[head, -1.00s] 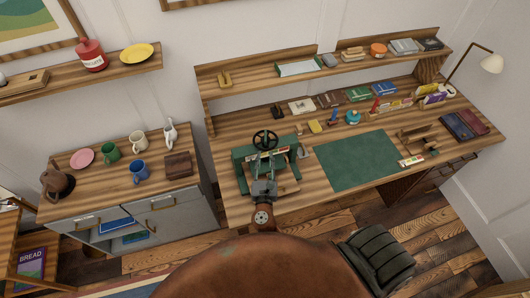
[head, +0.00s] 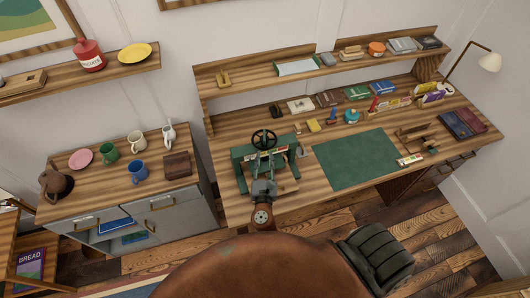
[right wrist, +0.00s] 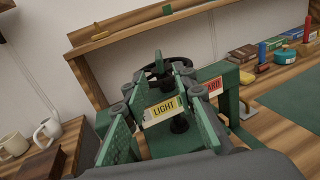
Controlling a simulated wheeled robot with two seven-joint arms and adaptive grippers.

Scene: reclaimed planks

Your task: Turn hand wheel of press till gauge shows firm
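The green press (head: 240,172) stands at the desk's left front, its black hand wheel (head: 264,138) on top. In the right wrist view the wheel (right wrist: 152,78) lies beyond my right gripper (right wrist: 158,84). The gripper's two green-padded fingers are apart, with nothing held between them. In the head view my right gripper (head: 264,172) is in front of the press, below the wheel. The gauge strip (right wrist: 161,109) shows a yellow LIGHT label between the fingers and a red label ending in "ARD" to the right. A finger hides its middle; I cannot make out a pointer. My left gripper is out of view.
A green mat (head: 356,159) lies right of the press. Small boxes, a stamp and a teal pot (head: 352,116) stand behind it. A shelf (head: 240,85) runs above the desk's back. A cabinet with mugs (head: 137,172) stands to the left. A dark chair (head: 375,258) is at the front.

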